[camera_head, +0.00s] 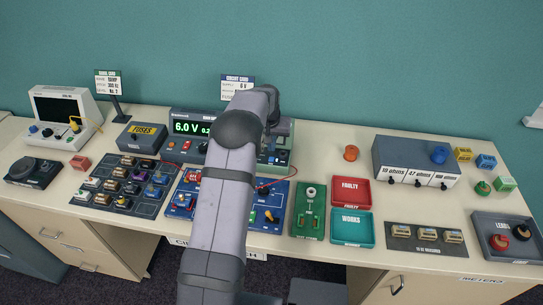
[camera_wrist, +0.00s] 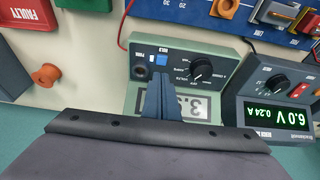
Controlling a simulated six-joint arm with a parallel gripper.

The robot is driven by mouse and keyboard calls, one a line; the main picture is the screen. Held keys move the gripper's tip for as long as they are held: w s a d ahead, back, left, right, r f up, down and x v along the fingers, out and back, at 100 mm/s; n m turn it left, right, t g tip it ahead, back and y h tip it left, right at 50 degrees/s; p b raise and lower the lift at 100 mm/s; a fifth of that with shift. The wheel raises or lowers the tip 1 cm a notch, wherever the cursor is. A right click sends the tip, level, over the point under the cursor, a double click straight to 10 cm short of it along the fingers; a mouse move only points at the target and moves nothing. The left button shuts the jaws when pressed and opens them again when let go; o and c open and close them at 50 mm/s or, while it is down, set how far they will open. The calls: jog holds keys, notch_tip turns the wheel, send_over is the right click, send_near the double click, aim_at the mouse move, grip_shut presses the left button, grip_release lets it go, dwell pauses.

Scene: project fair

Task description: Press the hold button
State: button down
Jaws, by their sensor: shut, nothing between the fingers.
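The grey-green multimeter (camera_wrist: 205,49) lies upside down in the wrist view, with a dark face, a round dial (camera_wrist: 201,69) and a display (camera_wrist: 188,106) partly covered by my fingers. Its small blue hold button (camera_wrist: 162,59) sits left of the dial, under a small label. My gripper (camera_wrist: 160,77) is shut and empty, its fingertips right at the button's lower edge in that view. I cannot tell whether they touch it. In the head view the multimeter (camera_head: 278,157) is mostly hidden behind my arm, and the fingertips are hidden.
The bench supply (camera_wrist: 282,112), reading 6.0 V, stands close beside the multimeter. A red lead (camera_wrist: 124,22) runs past it. An orange spool-like piece (camera_head: 351,153) stands on the bench nearby. Red (camera_head: 350,189) and teal (camera_head: 351,232) trays lie in front. Bare bench shows around the orange piece.

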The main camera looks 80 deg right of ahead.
aim_at(271, 159)
notch_tip(271, 159, up, 6)
jog(key=p, duration=0.3)
jog(key=shift+p, duration=0.4)
dwell(0.3)
